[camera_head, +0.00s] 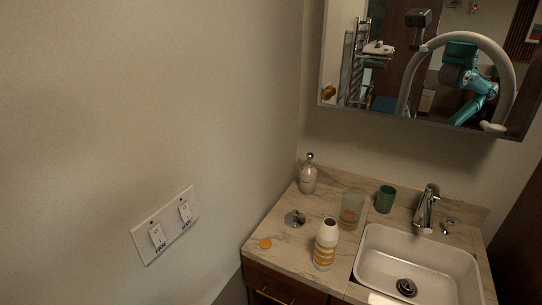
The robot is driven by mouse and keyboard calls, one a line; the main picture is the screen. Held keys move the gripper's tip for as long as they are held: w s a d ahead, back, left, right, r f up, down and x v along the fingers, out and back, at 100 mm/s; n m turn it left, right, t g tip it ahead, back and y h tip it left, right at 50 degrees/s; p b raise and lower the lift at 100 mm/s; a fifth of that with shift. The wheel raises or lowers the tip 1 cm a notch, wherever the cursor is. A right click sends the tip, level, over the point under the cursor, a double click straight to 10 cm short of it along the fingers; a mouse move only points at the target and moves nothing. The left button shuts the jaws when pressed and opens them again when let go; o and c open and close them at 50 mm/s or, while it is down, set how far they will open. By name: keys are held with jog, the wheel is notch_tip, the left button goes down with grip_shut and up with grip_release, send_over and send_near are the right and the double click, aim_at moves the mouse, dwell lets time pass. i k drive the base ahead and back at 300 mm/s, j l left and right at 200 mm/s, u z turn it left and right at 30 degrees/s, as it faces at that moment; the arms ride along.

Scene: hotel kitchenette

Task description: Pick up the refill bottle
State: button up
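A white bottle with orange bands and a narrower white neck (326,244), which I take to be the refill bottle, stands upright on the counter near its front edge. It is left of the sink and nothing touches it. A pale pump dispenser with a dark top (308,179) stands farther back, against the left wall. My gripper does not show directly in the head view. The mirror reflects parts of my own body, but I cannot make out the gripper's fingers there.
The stone-patterned counter (283,243) holds a flat orange disc (265,244), a small round metal fitting (295,218), a clear tumbler with amber contents (351,210) and a green cup (385,199). The white sink (420,259) and tap (426,207) are right. A mirror (345,60) hangs above.

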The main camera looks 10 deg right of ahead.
aim_at(327, 236)
jog(key=k+j+z, duration=0.1)
jog(key=k, duration=0.55)
jog(key=k+j+z, duration=0.1)
jog(key=k+j, duration=0.15)
jog(key=k, duration=0.4)
jog(key=i+l+u, duration=0.2)
jog(key=i+l, duration=0.5)
